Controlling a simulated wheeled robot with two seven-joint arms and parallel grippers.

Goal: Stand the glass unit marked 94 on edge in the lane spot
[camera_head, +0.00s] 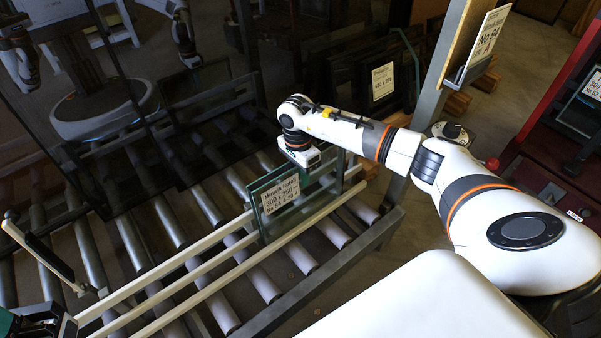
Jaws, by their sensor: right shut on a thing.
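The glass unit marked 94 (304,188) is a small clear pane with a greenish edge and a white label. It is upright above the roller conveyor, between pale wooden rails (222,262). Its lower edge is down among the rails; I cannot tell whether it rests on the rollers. My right gripper (306,160) is shut on its top edge, reaching in from the right. My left gripper (42,322) shows only partly at the bottom left corner, away from the glass; its fingers are not clear.
A card reading No 94 (487,38) is on a post at the upper right. Other labelled glass units (383,82) lean at the back. A red stand (520,150) holds another pane at the right. A large dark reflective panel (90,110) stands at the left.

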